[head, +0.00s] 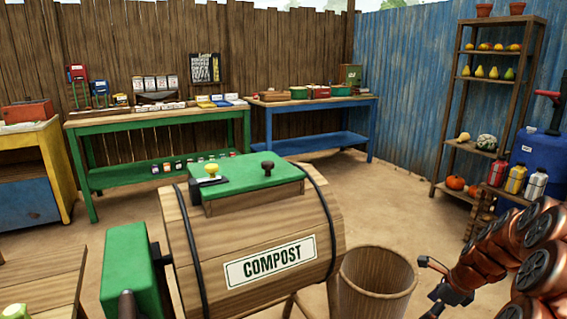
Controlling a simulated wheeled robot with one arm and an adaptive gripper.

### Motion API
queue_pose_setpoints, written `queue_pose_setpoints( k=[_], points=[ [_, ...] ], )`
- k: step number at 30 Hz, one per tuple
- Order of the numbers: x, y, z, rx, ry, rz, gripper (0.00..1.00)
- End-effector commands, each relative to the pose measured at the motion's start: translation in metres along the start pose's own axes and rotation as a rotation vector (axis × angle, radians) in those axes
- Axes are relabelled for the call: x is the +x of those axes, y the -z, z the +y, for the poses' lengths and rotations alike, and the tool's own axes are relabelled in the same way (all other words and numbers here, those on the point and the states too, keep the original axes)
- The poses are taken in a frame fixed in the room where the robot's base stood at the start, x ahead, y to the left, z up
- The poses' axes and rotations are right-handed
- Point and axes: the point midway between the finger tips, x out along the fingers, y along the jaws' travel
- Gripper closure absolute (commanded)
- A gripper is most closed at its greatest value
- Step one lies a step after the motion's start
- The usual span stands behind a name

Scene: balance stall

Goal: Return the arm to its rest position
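My arm comes in from the lower right with copper-coloured segments. My gripper (428,287) is small and dark at the arm's end, pointing left. Its two fingers are spread apart, one toward the upper left and one toward the lower left. I see nothing between them. It shows just right of a wooden barrel-like basket (376,282); how far apart they are in depth I cannot tell. The rest of my arm is cut off by the picture's right edge.
A wooden compost drum (260,229) with a green lid (247,173) stands in the front middle. A shelf rack (457,110) with gourds and a blue barrel (540,160) stand at the right. Green (155,118) and blue (315,100) tables line the back fence. Sandy floor (370,200) lies open between.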

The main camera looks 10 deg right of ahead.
Motion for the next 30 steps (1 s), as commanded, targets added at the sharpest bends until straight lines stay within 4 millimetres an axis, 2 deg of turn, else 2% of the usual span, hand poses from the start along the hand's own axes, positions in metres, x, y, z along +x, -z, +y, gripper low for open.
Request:
queue_pose_setpoints(
  k=[5,8,12,15,22,26,30],
  points=[
    [-0.005,-0.038,0.036,-0.214,-0.050,0.010,0.18],
    [-0.011,-0.062,0.065,-0.384,-0.091,0.018,0.18],
    [-0.020,-0.094,0.121,-0.680,-0.165,0.031,0.18],
    [-0.028,-0.109,0.160,-0.885,-0.216,0.038,0.18],
    [-0.048,-0.120,0.247,-1.340,-0.347,0.050,0.18],
    [-0.060,-0.114,0.291,-1.585,-0.422,0.053,0.18],
    [-0.073,-0.099,0.333,-1.831,-0.511,0.049,0.18]
  ],
)
